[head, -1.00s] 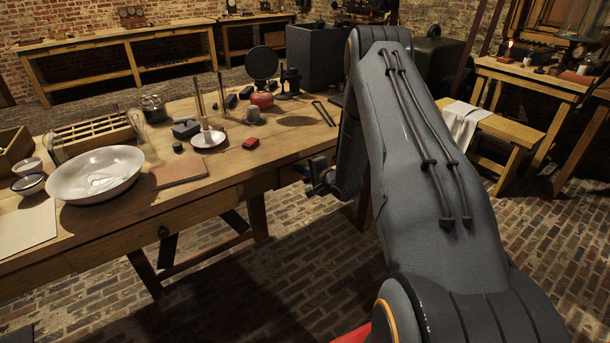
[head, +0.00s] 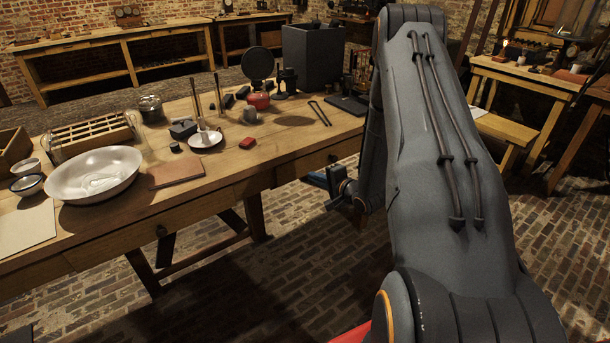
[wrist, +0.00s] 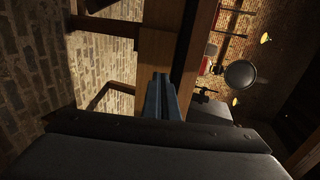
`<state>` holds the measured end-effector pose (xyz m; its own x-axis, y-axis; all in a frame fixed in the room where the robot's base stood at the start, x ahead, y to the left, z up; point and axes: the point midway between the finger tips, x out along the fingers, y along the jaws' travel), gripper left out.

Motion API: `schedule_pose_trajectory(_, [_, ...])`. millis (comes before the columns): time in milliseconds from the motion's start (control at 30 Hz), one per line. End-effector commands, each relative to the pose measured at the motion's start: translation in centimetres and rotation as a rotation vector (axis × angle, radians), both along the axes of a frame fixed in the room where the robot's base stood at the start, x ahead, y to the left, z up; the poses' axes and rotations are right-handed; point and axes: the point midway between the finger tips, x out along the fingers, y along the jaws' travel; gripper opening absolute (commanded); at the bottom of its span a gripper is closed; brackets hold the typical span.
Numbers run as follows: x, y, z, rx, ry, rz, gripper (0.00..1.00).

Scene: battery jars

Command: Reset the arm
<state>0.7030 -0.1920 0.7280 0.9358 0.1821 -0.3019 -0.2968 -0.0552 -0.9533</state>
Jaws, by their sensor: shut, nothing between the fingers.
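My gripper (head: 322,180) shows in the head view just off the front edge of the wooden workbench, below its top and near its right end. In the wrist view its two fingers (wrist: 162,97) are together and hold nothing. The bench edge and a leg lie beyond the fingers there. My grey arm rises on the right of the head view and hides what is behind it.
The workbench (head: 290,158) bears a white basin (head: 72,178), a brown pad (head: 176,171), a small white dish (head: 205,140), a red block (head: 248,143) and a slotted wooden tray (head: 90,135). A dark box (head: 312,55) stands behind. The brick floor in front is open.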

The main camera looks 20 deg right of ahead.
Motion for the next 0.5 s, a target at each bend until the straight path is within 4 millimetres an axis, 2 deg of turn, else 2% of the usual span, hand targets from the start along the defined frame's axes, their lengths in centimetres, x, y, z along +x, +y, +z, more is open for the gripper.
schedule_pose_trajectory(200, [-2.1,-0.3,0.6,0.0,0.0,0.001,0.0])
schedule_pose_trajectory(500, [-2.2,0.0,1.1,-0.036,0.015,0.009,0.0])
